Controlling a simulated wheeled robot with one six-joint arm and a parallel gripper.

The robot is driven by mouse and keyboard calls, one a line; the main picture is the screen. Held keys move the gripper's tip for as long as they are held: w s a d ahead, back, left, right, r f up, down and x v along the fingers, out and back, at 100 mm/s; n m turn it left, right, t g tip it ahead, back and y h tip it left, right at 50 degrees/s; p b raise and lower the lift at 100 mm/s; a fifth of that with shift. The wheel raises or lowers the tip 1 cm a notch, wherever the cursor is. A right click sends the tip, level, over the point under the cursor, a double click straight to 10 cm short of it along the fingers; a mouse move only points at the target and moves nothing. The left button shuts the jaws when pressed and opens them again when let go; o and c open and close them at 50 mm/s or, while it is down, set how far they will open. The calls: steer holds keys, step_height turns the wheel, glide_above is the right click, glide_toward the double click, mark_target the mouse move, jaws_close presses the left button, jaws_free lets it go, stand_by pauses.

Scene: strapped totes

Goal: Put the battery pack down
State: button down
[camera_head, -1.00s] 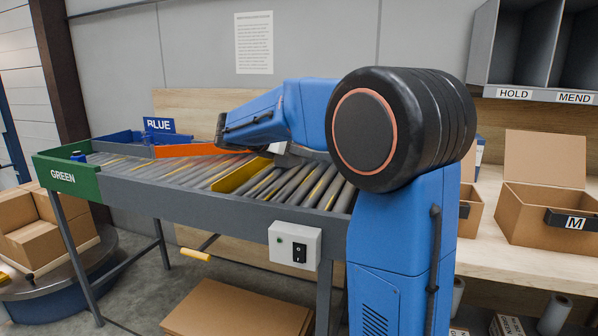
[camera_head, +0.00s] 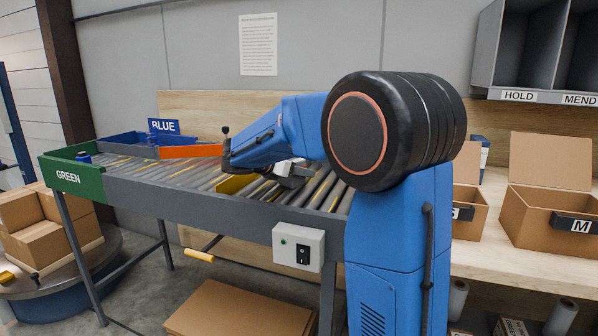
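My blue arm reaches left over the roller conveyor (camera_head: 180,173). A grey and white part that looks like my gripper (camera_head: 293,173) shows low over the rollers, just behind the yellow bar. My own arm covers much of it, and its fingers cannot be made out. I cannot pick out a battery pack; whether one is in the grip is hidden. A small blue object (camera_head: 83,158) sits at the conveyor's far left end, by the green GREEN panel (camera_head: 72,178); it is too small to identify.
A blue-walled bay marked BLUE (camera_head: 163,127) and an orange guide (camera_head: 190,151) line the conveyor's back. A yellow bar (camera_head: 236,184) crosses the rollers. A switch box (camera_head: 298,248) hangs in front. Open cartons (camera_head: 545,212) stand on the right bench. The left rollers look clear.

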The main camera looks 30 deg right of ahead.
steer(key=c, duration=0.8)
jaws_free()
steer(key=shift+f, duration=0.1)
steer(key=shift+o, duration=0.2)
steer(key=shift+a+r, duration=0.2)
steer(key=v, duration=1.1)
steer(key=shift+s+a, duration=0.15)
steer(key=shift+a, duration=0.15)
